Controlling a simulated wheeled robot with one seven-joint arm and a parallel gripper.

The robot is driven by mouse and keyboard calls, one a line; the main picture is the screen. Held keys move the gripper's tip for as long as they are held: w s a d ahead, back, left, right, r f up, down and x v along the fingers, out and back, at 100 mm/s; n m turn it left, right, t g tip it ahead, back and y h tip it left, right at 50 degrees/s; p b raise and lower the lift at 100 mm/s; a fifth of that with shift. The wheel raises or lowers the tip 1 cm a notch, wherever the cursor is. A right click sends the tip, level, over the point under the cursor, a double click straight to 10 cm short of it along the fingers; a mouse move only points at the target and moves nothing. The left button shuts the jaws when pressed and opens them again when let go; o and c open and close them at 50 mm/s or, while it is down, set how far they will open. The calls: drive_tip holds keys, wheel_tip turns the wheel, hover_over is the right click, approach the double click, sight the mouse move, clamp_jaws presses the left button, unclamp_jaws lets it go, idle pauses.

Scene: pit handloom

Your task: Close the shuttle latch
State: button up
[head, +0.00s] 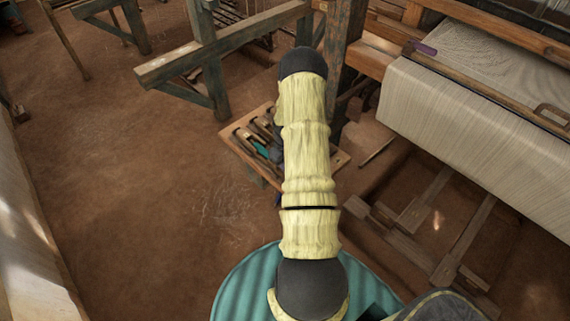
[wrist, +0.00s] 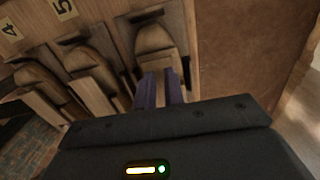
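In the wrist view, my gripper (wrist: 160,92) points at a wooden rack with dark-edged slots. Its two dark purple fingers are near each other, with a narrow strip of tan wood showing between them. I cannot tell whether that wood is held or only behind. Just beyond the fingertips is a rounded wooden piece (wrist: 153,40) in the rightmost slot. Similar wooden pieces (wrist: 88,64) sit in the slots to the left. I cannot make out which part is the shuttle latch. In the head view my arm hides the gripper.
In the head view, a low wooden tray (head: 243,150) with several items sits partly behind my arm. The loom's cloth (head: 455,125) is at right, a timber beam (head: 220,45) at upper left. The left floor (head: 120,170) is clear.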

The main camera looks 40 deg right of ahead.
drive_tip(key=shift+o, duration=0.3)
wheel_tip(320, 180, up, 17)
drive_tip(key=b, duration=0.2)
drive_tip(key=shift+r, duration=0.2)
drive_tip(key=shift+a, duration=0.1)
idle(0.6)
drive_tip(key=a+r, duration=0.5)
drive_tip(key=a, duration=0.5)
drive_tip(key=s+a+r+t, duration=0.1)
drive_tip(key=s+a+r, duration=0.2)
drive_tip(key=s+a, duration=0.3)
drive_tip(key=s+a+r+t, duration=0.1)
drive_tip(key=s+a+r, duration=0.2)
drive_tip(key=a, duration=1)
drive_tip(key=s, duration=0.3)
drive_tip(key=shift+s+m+t, duration=0.3)
drive_tip(key=shift+s+m, duration=0.05)
drive_tip(key=shift+m, duration=0.05)
